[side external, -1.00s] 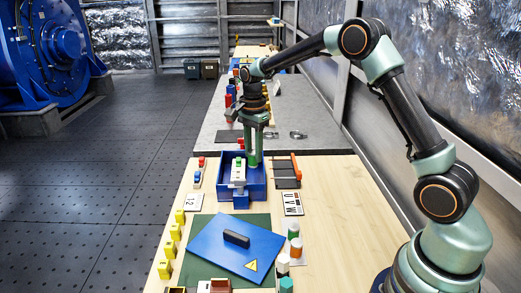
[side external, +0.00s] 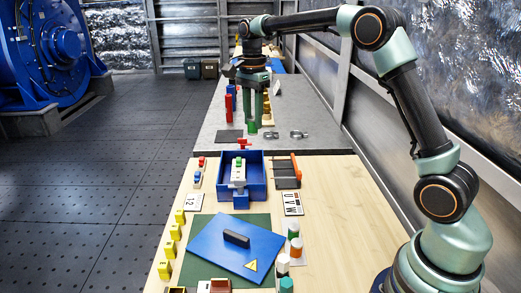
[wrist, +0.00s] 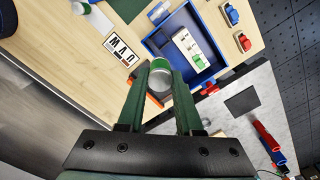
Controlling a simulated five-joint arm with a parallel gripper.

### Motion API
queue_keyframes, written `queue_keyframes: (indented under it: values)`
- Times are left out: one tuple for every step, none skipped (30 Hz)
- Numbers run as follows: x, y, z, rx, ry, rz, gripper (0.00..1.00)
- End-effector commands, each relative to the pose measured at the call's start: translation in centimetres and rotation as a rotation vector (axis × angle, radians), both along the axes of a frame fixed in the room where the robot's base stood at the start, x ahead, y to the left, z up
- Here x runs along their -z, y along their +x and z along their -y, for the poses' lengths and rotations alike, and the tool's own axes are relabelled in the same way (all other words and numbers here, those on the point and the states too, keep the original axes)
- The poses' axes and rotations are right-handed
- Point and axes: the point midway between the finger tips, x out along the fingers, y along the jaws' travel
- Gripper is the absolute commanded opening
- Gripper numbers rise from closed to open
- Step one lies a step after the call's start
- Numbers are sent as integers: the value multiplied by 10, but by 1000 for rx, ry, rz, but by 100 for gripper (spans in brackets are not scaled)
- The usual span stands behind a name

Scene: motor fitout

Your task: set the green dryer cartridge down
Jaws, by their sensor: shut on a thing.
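My gripper (side external: 258,115) points down over the grey bench section, beyond the blue box. It is shut on the green dryer cartridge (side external: 252,127), which shows low between the fingers. In the wrist view the cartridge (wrist: 160,80) sits between the two green fingers (wrist: 160,90), with its round grey end facing the camera. The cartridge appears held above the grey surface; the exact gap cannot be told.
A blue box (side external: 256,188) holds a white block with a green button. A blue lid (side external: 205,245) lies nearer. Bare grey surface lies right of the clamps.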

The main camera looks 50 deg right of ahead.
Motion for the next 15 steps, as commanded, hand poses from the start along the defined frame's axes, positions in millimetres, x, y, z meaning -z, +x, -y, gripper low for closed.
queue_keyframes:
  values:
    - [-1, -2, 0, 0, 0, 1, 0]
    - [-2, -4, -1, 0, 0, 1, 0]
    - [-3, -7, -1, 0, 0, 2, 0]
    - [-4, -10, -2, 0, 0, 1, 0]
    - [-5, -14, -3, 0, 0, 1, 0]
    - [-7, -21, -4, 0, 0, 2, 0]
    - [-8, -26, -5, 0, 0, 2, 0]
    - [-9, -32, -6, 0, 0, 2, 0]
    - [-10, -41, -8, 0, 0, 1, 0]
    - [-11, -48, -9, -1, 0, 1, 0]
    - [-12, -55, -10, -1, 0, 3, 0]
    - [-12, -65, -12, -1, 0, 1, 0]
    - [-12, -72, -13, -1, 0, 1, 0]
    - [-12, -80, -14, -1, 0, 3, 0]
    - [-12, -89, -15, -1, 0, 2, 0]
